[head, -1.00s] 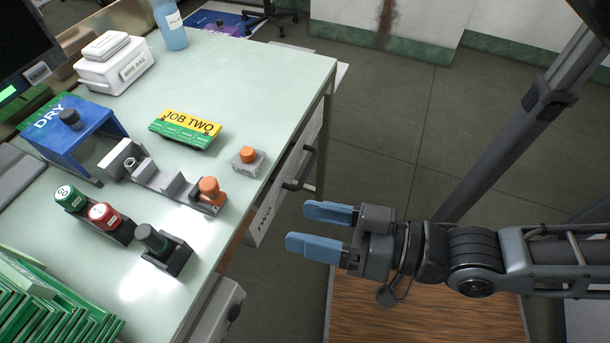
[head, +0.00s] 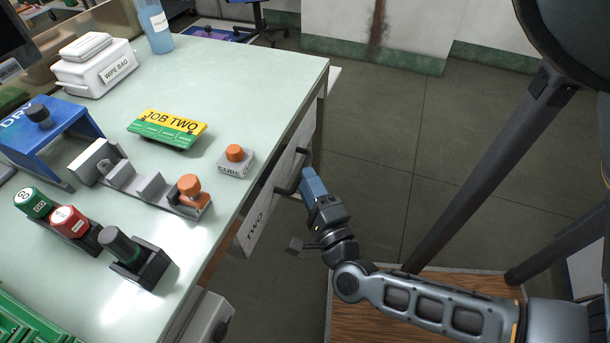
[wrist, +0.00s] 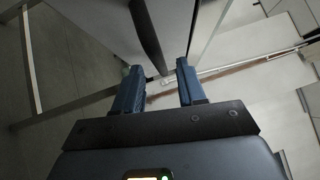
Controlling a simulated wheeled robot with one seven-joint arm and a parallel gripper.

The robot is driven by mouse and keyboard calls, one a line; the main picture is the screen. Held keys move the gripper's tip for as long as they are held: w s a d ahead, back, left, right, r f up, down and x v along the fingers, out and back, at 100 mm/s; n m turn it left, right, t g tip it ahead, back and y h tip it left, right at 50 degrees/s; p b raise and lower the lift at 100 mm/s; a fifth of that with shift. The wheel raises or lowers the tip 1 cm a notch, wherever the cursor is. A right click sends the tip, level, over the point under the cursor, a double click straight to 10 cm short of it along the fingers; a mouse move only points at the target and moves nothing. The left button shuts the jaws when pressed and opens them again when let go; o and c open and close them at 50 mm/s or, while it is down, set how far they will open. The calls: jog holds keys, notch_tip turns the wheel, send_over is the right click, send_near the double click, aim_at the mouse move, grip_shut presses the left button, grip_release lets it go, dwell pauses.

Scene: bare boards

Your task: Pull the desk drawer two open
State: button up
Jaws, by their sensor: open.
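The drawer two front (head: 258,222) is a pale panel marked "TWO" under the right edge of the desk. It shows no clear gap from the desk. Its dark bar handle (head: 288,188) stands out from the panel; in the wrist view the handle (wrist: 147,38) runs just beyond my fingertips, roughly in line with the space between them. My gripper (head: 307,172) has blue fingers and points at the handle from the right. In the wrist view my gripper (wrist: 158,68) is open with nothing between the fingers. In the head view one finger hides the other and part of the handle.
A white unit (head: 205,320) sits below the desk. The floor (head: 370,140) right of the drawer is clear.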

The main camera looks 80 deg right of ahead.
jog(key=shift+x, duration=1.15)
grip_shut()
